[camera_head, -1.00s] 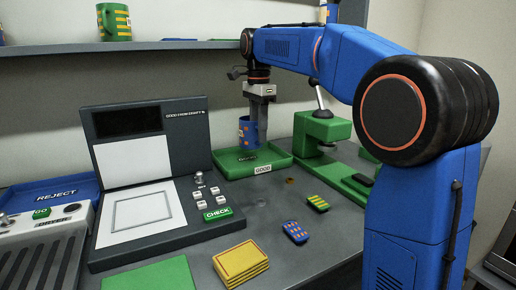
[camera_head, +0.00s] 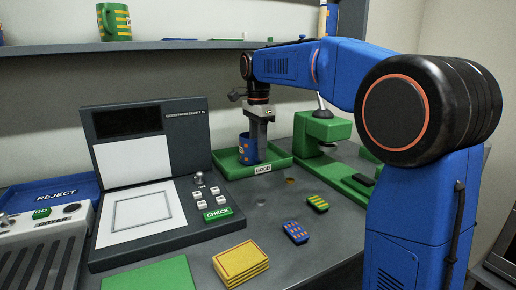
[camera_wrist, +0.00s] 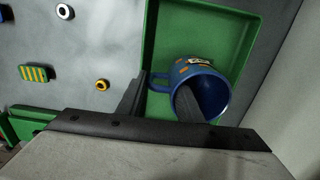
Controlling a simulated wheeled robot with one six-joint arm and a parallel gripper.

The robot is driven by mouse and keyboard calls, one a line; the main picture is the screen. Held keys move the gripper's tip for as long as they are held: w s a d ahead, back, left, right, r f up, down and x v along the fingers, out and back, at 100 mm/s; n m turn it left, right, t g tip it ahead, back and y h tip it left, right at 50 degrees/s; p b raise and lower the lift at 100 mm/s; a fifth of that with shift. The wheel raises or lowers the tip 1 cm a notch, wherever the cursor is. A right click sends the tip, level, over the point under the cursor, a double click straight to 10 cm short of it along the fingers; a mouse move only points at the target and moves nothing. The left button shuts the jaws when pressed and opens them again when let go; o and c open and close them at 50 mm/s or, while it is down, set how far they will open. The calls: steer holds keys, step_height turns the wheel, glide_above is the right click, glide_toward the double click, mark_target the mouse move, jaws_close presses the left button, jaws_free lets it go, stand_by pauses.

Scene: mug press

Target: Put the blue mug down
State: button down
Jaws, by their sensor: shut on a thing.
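The blue mug (camera_head: 247,150) with orange marks is upright at the green GOOD tray (camera_head: 222,171), over its left-middle part. The wrist view shows the mug (camera_wrist: 184,74) inside the rim of the tray (camera_wrist: 151,40). My gripper (camera_head: 259,150) is shut on the mug's wall, with one finger inside the mug and the other outside. The mug's base looks to be at the tray floor, but I cannot tell whether it touches.
A green press (camera_head: 322,130) stands just right of the tray. The dark inspection machine (camera_head: 150,170) stands to the left. A blue patterned pad (camera_head: 295,232) and a striped one (camera_head: 317,202) lie in front. A shelf (camera_head: 160,46) runs behind.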

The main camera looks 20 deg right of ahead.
steer(key=c, duration=1.2)
jaws_free()
steer(key=shift+f, duration=0.1)
step_height(320, 180, up, 12)
steer(key=shift+r, duration=0.15)
